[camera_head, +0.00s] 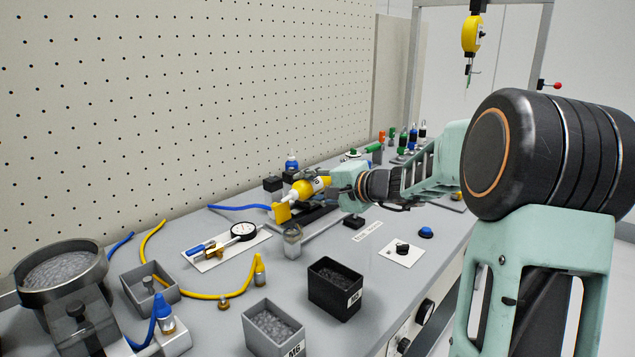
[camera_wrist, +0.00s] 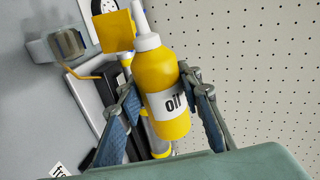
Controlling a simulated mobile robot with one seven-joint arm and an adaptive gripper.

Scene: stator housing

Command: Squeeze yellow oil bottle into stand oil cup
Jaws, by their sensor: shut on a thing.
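The yellow oil bottle (camera_head: 315,186) has a white "oil" label, white cap and white nozzle. My gripper (camera_head: 322,180) is shut on it and holds it tilted above the bench, nozzle end down to the left. In the wrist view my gripper (camera_wrist: 160,88) has its two fingers on either side of the bottle (camera_wrist: 158,68), and the nozzle leaves the top edge. A small clear cup (camera_head: 292,241), which looks like the oil cup, is below and apart from the bottle. A greyish cup also shows at upper left in the wrist view (camera_wrist: 69,43).
A yellow square plate (camera_head: 281,212) stands close to the nozzle end. A dial gauge (camera_head: 243,231) lies on a white card to the left. A black bin (camera_head: 334,287) and a grey bin (camera_head: 272,327) are in front. A pegboard wall (camera_head: 200,90) is behind.

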